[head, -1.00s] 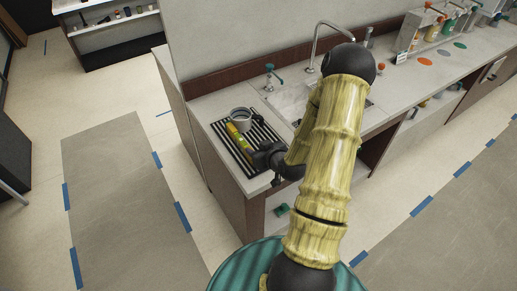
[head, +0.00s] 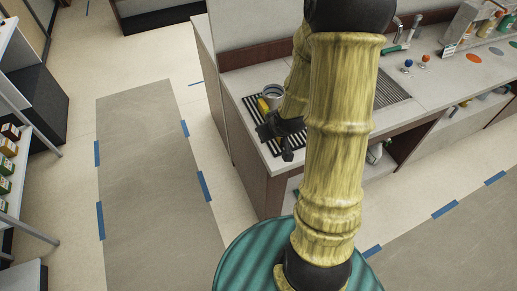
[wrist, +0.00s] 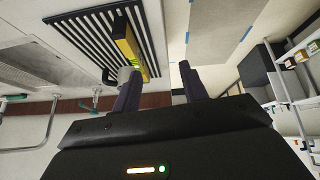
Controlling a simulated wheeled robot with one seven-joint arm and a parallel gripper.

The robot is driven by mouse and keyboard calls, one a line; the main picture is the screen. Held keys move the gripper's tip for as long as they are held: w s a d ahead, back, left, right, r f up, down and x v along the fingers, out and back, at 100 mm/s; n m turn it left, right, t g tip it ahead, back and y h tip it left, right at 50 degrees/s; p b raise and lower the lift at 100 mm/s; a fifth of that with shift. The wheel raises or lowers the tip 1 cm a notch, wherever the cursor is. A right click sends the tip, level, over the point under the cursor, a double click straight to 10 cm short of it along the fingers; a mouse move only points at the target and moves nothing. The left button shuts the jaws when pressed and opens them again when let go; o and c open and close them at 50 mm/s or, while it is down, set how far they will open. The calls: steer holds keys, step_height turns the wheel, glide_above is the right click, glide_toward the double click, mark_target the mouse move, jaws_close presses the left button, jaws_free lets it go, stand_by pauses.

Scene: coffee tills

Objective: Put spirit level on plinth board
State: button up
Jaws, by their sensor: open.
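The spirit level (head: 262,105) is a yellow bar lying on a black ribbed drain mat (head: 249,104) near the counter's left end. In the head view my arm hides part of it. In the wrist view the spirit level (wrist: 128,45) lies on the mat's bars (wrist: 75,28), to the left of the gap between my fingers. My gripper (head: 275,143) is at the mat's front left side, with its fingers apart and nothing between them. The wrist view also shows the open fingers (wrist: 160,70). I cannot pick out a plinth board in either view.
A grey mug (head: 272,91) stands beside the level on the mat. A tap (head: 397,32) and sink are further right on the counter (head: 235,83). Shelving stands at far left. The grey floor mat (head: 150,160) with blue tape beside it is clear.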

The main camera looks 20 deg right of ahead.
steer(key=s+a+r+m+g, duration=0.1)
steer(key=s+a+r+g, duration=0.2)
steer(key=s+a+r, duration=0.5)
steer(key=s, duration=0.3)
steer(key=shift+s+a+r+g, duration=0.15)
steer(key=shift+a+r+g, duration=0.05)
steer(key=shift+a+g, duration=0.2)
steer(key=shift+d, duration=0.1)
steer(key=shift+c, duration=0.7)
steer(key=shift+w, duration=0.2)
